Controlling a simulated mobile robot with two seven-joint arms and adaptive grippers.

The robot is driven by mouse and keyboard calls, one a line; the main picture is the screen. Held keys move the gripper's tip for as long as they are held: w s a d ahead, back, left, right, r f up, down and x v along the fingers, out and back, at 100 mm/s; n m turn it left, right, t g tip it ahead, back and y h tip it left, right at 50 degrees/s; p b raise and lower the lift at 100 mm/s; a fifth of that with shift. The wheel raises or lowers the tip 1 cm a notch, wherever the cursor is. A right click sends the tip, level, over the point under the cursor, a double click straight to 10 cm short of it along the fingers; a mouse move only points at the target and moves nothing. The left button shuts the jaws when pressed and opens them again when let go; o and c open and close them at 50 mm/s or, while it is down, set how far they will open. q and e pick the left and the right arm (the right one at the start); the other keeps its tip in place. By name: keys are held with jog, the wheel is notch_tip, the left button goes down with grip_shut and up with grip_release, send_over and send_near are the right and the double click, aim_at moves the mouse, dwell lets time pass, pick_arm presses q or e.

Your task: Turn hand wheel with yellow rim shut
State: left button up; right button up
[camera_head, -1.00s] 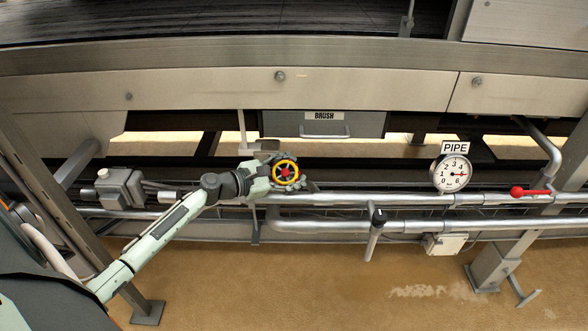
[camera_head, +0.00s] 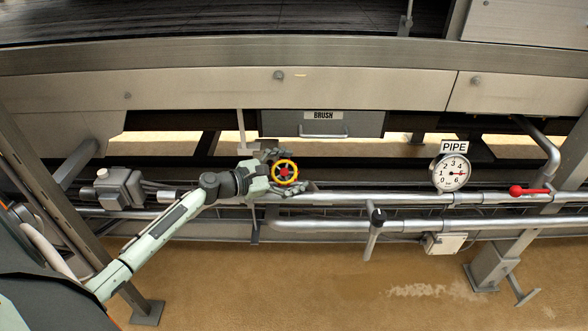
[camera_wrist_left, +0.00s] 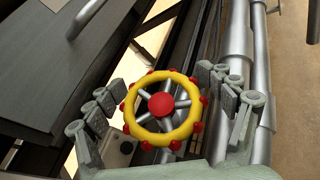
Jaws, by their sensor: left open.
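The hand wheel (camera_head: 284,172) has a yellow rim with red knobs and a red hub, and sits at the pipes left of centre in the head view. In the left wrist view the hand wheel (camera_wrist_left: 163,108) fills the middle, its grey spokes clear. My left gripper (camera_head: 284,171) is open, with its fingers on either side of the wheel. In the left wrist view the left gripper (camera_wrist_left: 168,100) has one finger left of the rim and one right of it, both seemingly apart from it. My right gripper is not in view.
Silver pipes (camera_head: 400,199) run across behind the wheel. A drawer marked BRUSH (camera_head: 350,124) hangs above it. Bare floor lies in front.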

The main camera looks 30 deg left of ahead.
aim_at(282, 172)
pick_arm(q)
jog(key=v, duration=0.8)
jog(key=x, duration=0.8)
jog(key=shift+w, duration=0.1)
jog(key=shift+n, duration=0.4)
